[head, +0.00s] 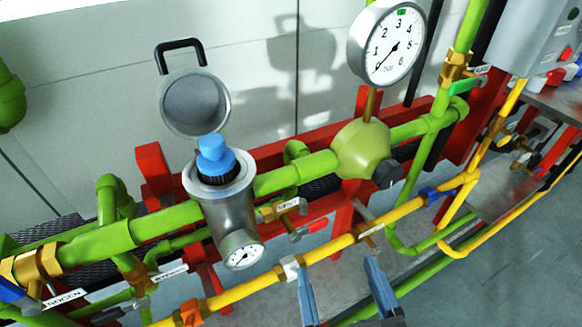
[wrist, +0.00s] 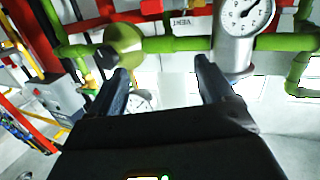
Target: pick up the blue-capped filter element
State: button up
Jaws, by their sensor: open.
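The blue-capped filter element (head: 214,158) stands in the open top of a silver filter housing (head: 234,206) in the head view. Its blue cap and part of its dark ribbed body show above the rim; the rest is hidden inside. The housing's round lid (head: 195,104), with a black handle, is swung open behind it. My gripper (head: 339,268) is open and empty, in front of and to the right of the housing, apart from it. In the wrist view my gripper (wrist: 160,66) has its fingers spread, with the housing (wrist: 234,54) beyond the right finger. The blue cap does not show there.
A green regulator (head: 361,150) with a large gauge (head: 386,42) stands right of the housing. A small gauge (head: 243,250) sits on the housing's front. A yellow pipe (head: 335,245) runs between my gripper and the housing. Green pipes and red supports surround them.

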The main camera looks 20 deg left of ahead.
aim_at(219, 172)
jog(key=a+r, duration=0.3)
jog(key=a, duration=0.2)
jog(key=a+r+y, duration=0.1)
jog(key=a+r, duration=0.2)
jog(key=a, duration=0.2)
jog(key=w+a+r+n+y, duration=0.1)
jog(key=a+r, duration=0.2)
jog(key=a, duration=0.2)
jog(key=shift+b, duration=0.3)
jog(key=shift+w+a+r, duration=0.1)
jog(key=shift+a, duration=0.15)
jog(key=shift+p+x, duration=0.35)
jog(key=shift+x, duration=0.9)
jog(key=p+x, duration=0.1)
jog(key=x, duration=0.4)
jog(key=shift+s+a, duration=0.2)
jog(key=c, duration=1.1)
